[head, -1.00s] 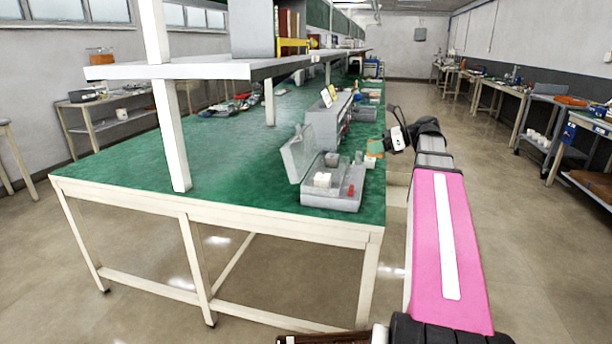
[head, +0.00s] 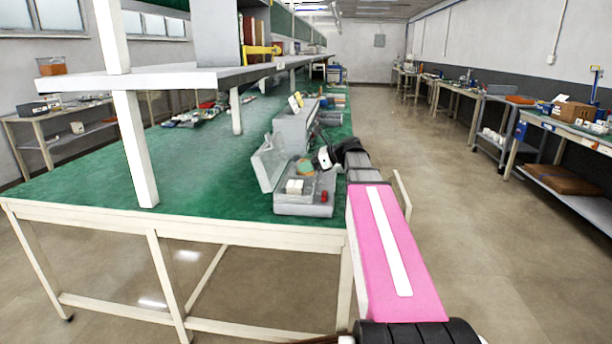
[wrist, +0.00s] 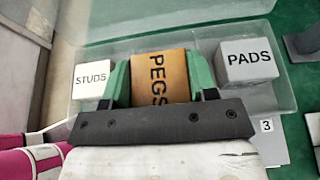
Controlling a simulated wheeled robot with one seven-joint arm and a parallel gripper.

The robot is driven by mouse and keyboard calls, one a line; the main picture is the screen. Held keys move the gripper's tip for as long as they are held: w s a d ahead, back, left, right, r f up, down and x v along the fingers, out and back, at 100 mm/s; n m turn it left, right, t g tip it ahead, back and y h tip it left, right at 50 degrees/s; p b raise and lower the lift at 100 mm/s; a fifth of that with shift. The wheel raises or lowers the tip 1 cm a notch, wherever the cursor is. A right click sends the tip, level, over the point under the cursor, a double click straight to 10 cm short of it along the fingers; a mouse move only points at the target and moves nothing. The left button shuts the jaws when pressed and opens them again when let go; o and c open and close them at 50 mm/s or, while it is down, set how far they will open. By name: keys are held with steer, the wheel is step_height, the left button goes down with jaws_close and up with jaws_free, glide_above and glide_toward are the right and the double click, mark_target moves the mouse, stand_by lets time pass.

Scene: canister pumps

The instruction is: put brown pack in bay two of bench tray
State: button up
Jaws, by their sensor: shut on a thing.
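The brown pack marked PEGS (wrist: 160,78) is between the green fingers of my gripper (wrist: 160,82) in the wrist view. My gripper is shut on it. In the head view the gripper (head: 308,167) is over the far part of the grey bench tray (head: 305,208). A white pack marked STUDS (wrist: 92,80) is left of the brown pack and a pale pack marked PADS (wrist: 249,61) is right of it. The dark gripper body hides the near part of the tray. I cannot tell whether the brown pack touches the tray floor.
The tray's clear lid (head: 268,162) stands open on its left. A small red thing (head: 323,197) is at its front right. A grey box (head: 292,130) stands behind it on the green bench (head: 200,175). A shelf (head: 150,80) on white posts is at left.

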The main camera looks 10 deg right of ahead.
mark_target(306, 174)
steer(key=shift+f, duration=2)
steer(key=o, duration=1)
steer(key=shift+f, duration=0.1)
steer(key=v, duration=1.2)
